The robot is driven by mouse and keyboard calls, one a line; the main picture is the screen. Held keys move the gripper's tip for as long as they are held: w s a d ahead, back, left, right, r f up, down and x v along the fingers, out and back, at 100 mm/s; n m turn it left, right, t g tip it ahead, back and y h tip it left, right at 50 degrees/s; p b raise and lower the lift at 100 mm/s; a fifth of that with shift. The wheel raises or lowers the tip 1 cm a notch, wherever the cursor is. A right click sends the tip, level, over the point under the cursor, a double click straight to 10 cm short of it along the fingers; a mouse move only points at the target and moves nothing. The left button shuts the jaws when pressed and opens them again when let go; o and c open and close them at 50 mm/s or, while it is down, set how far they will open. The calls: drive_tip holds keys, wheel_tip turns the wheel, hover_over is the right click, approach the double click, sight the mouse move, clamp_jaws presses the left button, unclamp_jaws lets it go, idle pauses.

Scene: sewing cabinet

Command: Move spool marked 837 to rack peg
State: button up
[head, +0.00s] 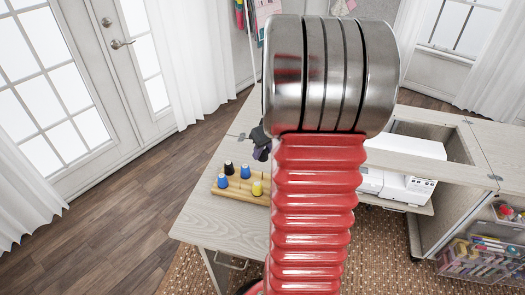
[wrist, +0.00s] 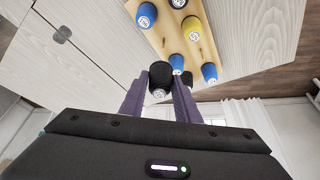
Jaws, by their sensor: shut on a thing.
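My gripper (wrist: 160,88) is shut on a black spool (wrist: 159,74) with a pale end label too small to read. In the wrist view the spool sits between the two purple fingers. In the head view my gripper (head: 262,145) is a dark shape, partly hidden by my red arm, above the table behind the rack. The wooden peg rack (head: 240,194) stands on the table's left part with blue, black and yellow spools on it. In the wrist view the rack (wrist: 160,38) lies just beyond the held spool. I cannot read 837 on any spool.
The pale table (head: 215,215) has bare room around the rack. A white sewing machine (head: 400,187) stands right of my arm. Clear drawers (head: 485,260) with supplies are at the right. Glass doors (head: 50,85) and white curtains (head: 185,60) are at the left.

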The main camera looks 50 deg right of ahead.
drive_tip(key=shift+w+f, duration=0.1)
drive_tip(key=shift+f, duration=2.1)
drive_tip(key=shift+f, duration=2.35)
drive_tip(key=o, duration=1.1)
drive_tip(key=shift+r, duration=0.15)
